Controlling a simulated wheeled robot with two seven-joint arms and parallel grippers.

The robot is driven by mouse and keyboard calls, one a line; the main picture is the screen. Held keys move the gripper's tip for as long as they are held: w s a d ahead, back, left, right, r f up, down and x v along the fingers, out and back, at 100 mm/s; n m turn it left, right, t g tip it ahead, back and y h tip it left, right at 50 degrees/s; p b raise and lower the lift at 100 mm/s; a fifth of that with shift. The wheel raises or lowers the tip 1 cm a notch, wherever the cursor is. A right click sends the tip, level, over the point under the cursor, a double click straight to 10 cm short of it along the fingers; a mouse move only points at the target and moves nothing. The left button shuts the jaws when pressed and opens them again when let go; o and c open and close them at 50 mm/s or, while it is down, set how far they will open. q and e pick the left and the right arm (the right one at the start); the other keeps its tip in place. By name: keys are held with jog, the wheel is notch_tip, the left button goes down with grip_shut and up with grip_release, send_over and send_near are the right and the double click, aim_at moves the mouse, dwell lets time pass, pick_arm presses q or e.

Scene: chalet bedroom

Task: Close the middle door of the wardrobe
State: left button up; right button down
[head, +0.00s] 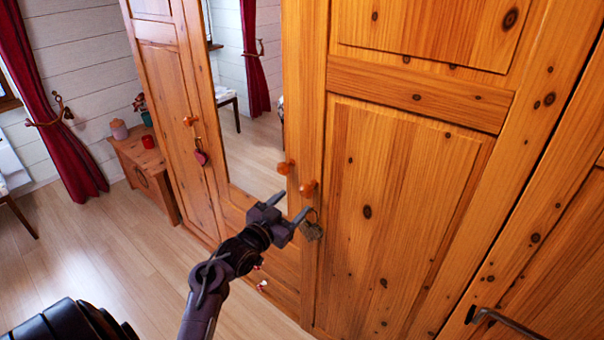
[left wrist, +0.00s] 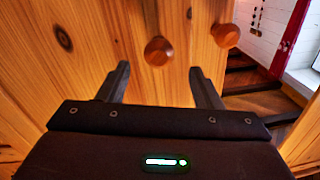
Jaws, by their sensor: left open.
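The wardrobe's middle door carries a tall mirror (head: 245,130) and has a round wooden knob (head: 285,167) on its right stile. It looks close to flush with its neighbours; I cannot tell whether a small gap is left. My left gripper (head: 289,206) is open and empty, just below and in front of the two knobs. In the left wrist view, its fingers (left wrist: 159,68) point at the wood, with one knob (left wrist: 158,51) between the tips and another (left wrist: 227,35) to the right. My right gripper is out of view.
The left door (head: 172,100) has a knob with a red heart hanging from it. A low wooden chest (head: 145,165) with candles stands beyond it. A dark metal handle (head: 505,322) juts in at lower right. The wooden floor (head: 110,250) at left is clear.

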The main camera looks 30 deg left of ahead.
aim_at(314, 181)
pick_arm(q)
jog(key=w+p, duration=0.1)
jog(key=w, duration=0.6)
jog(key=shift+w, duration=0.3)
jog(key=shift+d, duration=0.1)
grip_shut()
jog(key=w+b, duration=0.1)
jog(key=w, duration=0.1)
jog(key=w+m+h+b, duration=0.1)
jog(key=w, duration=0.1)
jog(key=shift+f+h+b, duration=0.15)
jog(key=shift+h+b, duration=0.15)
jog(key=shift+w+a, duration=0.1)
jog(key=shift+a, duration=0.1)
jog(key=shift+d+r, duration=0.1)
jog(key=shift+r, duration=0.35)
